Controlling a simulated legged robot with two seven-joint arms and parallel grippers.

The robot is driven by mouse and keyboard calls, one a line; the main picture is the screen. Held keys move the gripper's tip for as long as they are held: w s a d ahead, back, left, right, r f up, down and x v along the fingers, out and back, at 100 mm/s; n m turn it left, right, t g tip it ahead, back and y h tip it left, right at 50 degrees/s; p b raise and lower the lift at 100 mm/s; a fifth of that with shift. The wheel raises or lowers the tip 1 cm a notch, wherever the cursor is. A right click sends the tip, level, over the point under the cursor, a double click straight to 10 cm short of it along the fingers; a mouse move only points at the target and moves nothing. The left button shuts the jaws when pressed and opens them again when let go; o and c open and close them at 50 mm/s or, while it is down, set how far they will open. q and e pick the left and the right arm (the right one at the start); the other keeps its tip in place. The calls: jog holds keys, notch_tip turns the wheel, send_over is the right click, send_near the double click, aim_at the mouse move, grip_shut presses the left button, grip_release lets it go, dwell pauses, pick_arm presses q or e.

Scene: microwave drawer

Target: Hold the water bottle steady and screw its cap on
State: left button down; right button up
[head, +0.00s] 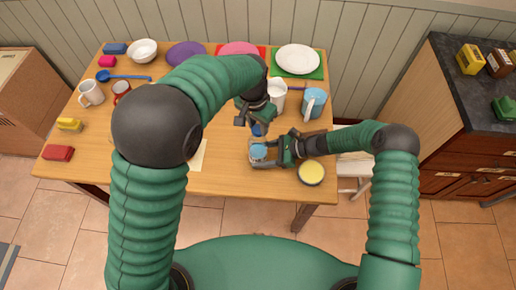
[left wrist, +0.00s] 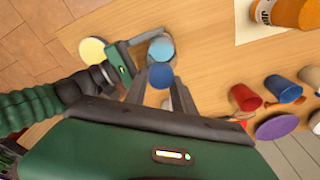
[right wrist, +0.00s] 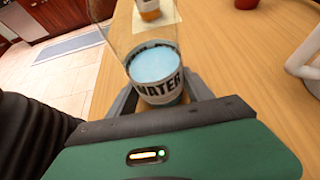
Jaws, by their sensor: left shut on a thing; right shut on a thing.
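The water bottle (right wrist: 158,88) is clear, with a white WATER label and light-blue water, and stands open-topped. In the head view the bottle (head: 258,151) is near the table's front edge. My right gripper (head: 262,153) is shut around it from the right; it also shows in the left wrist view (left wrist: 140,52). The blue cap (left wrist: 160,76) is between the fingertips of my left gripper (left wrist: 162,88), which is shut on it. In the head view the cap (head: 257,129) is just behind the bottle's top, apart from it in the picture. The exact height gap is unclear.
A yellow-filled bowl (head: 311,173) is right of the bottle, close to my right gripper. A white cup (head: 276,96) and a blue mug (head: 313,104) stand behind. An orange bottle (left wrist: 295,12) sits on paper (left wrist: 262,30). Plates line the back edge.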

pick_arm(q)
jog(key=shift+f, duration=0.4)
dwell(1.2)
pick_arm(e)
jog(key=o, duration=0.4)
jog(key=shift+c, duration=0.2)
grip_shut()
pick_arm(q)
jog(key=c, duration=0.9)
grip_release()
jog(key=shift+c, duration=0.2)
